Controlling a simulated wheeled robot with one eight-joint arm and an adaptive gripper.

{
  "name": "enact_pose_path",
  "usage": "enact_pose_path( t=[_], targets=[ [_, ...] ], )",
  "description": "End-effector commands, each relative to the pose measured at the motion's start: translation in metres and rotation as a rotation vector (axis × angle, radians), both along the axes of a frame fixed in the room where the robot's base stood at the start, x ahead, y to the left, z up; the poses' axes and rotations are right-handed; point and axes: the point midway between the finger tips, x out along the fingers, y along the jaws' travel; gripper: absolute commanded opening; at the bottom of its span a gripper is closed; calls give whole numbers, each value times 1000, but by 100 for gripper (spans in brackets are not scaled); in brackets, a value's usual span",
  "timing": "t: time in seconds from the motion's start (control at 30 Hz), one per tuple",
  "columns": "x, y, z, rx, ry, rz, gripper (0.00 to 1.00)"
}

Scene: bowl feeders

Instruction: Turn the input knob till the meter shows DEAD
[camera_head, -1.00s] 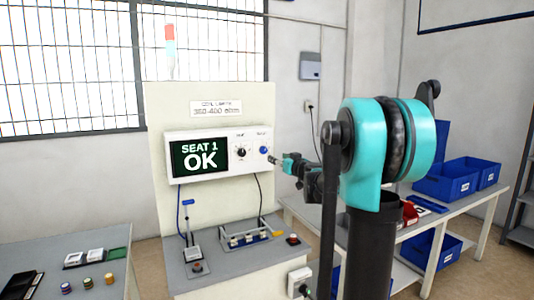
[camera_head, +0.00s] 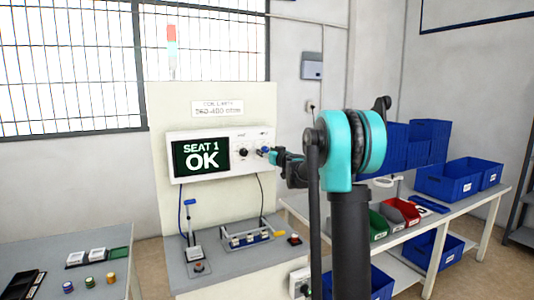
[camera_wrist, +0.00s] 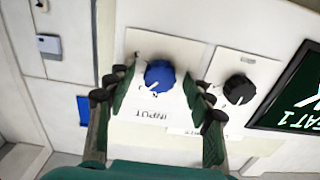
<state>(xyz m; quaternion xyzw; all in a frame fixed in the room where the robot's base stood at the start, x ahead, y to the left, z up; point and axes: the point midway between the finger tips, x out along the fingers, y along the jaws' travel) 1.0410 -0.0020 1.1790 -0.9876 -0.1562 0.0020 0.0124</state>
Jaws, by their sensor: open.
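The meter (camera_head: 181,168) is a white box on an upright cream panel; its screen (camera_head: 201,155) reads "SEAT 1 OK". The wrist view shows the blue knob (camera_wrist: 160,75) over the label "INPUT", upside down there. The black knob (camera_wrist: 239,89) is beside it; in the head view the black knob (camera_head: 243,153) is left of the blue one. My gripper (camera_wrist: 161,92) is open, with one finger on either side of the blue knob. I cannot tell whether the fingers touch it. In the head view my gripper (camera_head: 268,153) is at the meter's right end and partly covers the blue knob.
Below the meter, a grey bench (camera_head: 235,263) holds a lever stand (camera_head: 194,240) and a fixture with several small parts (camera_head: 248,238). A left table carries coloured spools (camera_head: 89,282). Blue bins (camera_head: 448,180) stand on a bench at right. Cables hang below the meter.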

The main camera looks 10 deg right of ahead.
Motion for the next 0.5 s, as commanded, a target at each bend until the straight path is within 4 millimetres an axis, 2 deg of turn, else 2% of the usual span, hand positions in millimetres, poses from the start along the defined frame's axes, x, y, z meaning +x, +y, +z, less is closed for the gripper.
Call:
enact_pose_path(
  t=[0.1, 0.5],
  targets=[
    [0, 0, 0, 0, 0, 0, 50],
    [-1, 0, 0, 0, 0, 0, 3]
  ],
)
